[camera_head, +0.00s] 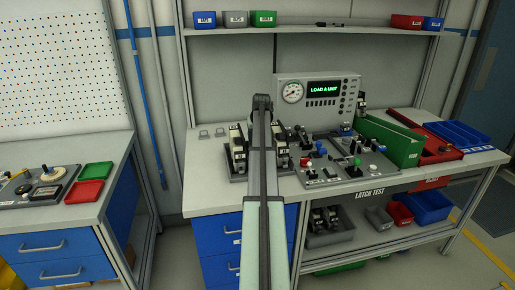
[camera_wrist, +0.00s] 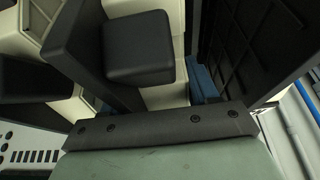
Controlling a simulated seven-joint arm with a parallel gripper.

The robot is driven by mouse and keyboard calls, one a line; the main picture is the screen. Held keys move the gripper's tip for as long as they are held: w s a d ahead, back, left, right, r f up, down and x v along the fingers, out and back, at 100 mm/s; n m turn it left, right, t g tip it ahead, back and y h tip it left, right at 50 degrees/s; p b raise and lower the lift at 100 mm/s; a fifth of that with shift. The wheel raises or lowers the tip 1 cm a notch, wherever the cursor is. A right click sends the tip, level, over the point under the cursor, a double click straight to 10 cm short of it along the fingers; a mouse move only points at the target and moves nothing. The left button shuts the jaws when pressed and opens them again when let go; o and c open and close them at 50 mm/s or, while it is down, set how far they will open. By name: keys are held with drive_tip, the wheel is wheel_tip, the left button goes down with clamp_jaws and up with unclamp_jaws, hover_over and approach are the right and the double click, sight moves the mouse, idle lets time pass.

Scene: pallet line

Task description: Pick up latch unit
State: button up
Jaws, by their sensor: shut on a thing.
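Latch units with cream and black bodies stand in a dark rack (camera_head: 238,178) on the bench, left of the tester. One latch unit (camera_head: 237,148) shows left of my arm and another (camera_head: 281,143) shows right of it. My gripper (camera_head: 262,103) is over the rack area, mostly hidden behind my own arm in the head view. In the wrist view my gripper (camera_wrist: 190,50) is shut on a latch unit, whose cream part (camera_wrist: 165,96) shows close up between dark surfaces. Its whole outline is cut off, and I cannot tell whether it is clear of the rack.
A test panel (camera_head: 343,172) with knobs and levers lies right of the rack. Behind it a gauge console (camera_head: 318,100) reads "LOAD A UNIT". A green bin (camera_head: 390,142), a red tray (camera_head: 433,150) and a blue tray (camera_head: 462,136) stand at the right. A shelf (camera_head: 320,30) runs above.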

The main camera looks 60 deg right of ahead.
clamp_jaws()
drive_tip(key=shift+r, duration=0.1)
wheel_tip(320, 180, up, 19)
idle(1.2)
drive_tip(key=shift+d, duration=0.1)
